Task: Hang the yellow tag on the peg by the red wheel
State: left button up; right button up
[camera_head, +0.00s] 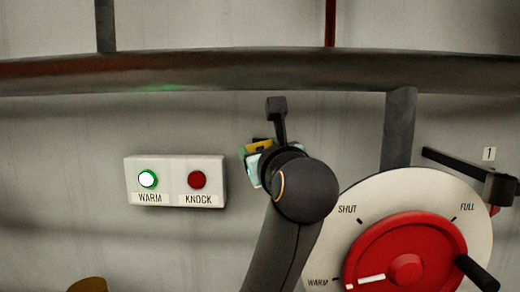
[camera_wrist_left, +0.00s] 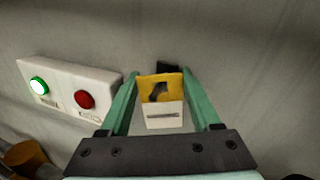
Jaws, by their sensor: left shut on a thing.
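My left gripper (camera_head: 254,163) is in front of the grey wall, right of the button box, and is largely hidden behind my own wrist. In the left wrist view, its two green fingers (camera_wrist_left: 159,80) are shut on the yellow tag (camera_wrist_left: 174,82). The tag has a dark mark or opening in its yellow part and a pale lower part with a dark line. In the head view only a yellow sliver of the tag (camera_head: 259,146) shows. A small dark piece (camera_wrist_left: 168,66), perhaps the peg, shows just behind the tag's top; I cannot tell whether they touch. The red wheel (camera_head: 370,250) is at lower right.
A white box (camera_head: 174,199) carries a lit WARM button (camera_head: 148,179) and a red KNOCK button (camera_head: 197,180). A thick pipe (camera_head: 200,72) crosses above. A black lever (camera_head: 455,165) stands above the wheel's dial (camera_head: 388,190). A brown-yellow cylinder (camera_head: 88,285) is at lower left.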

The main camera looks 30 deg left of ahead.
dwell(0.3)
pick_arm(q)
jog(key=o, duration=1.5)
jog(key=shift+c, duration=0.2)
jog(key=b+v, duration=0.3)
jog(key=v, duration=0.9)
jog(key=shift+s+d, duration=0.15)
jog(key=shift+d, duration=0.1)
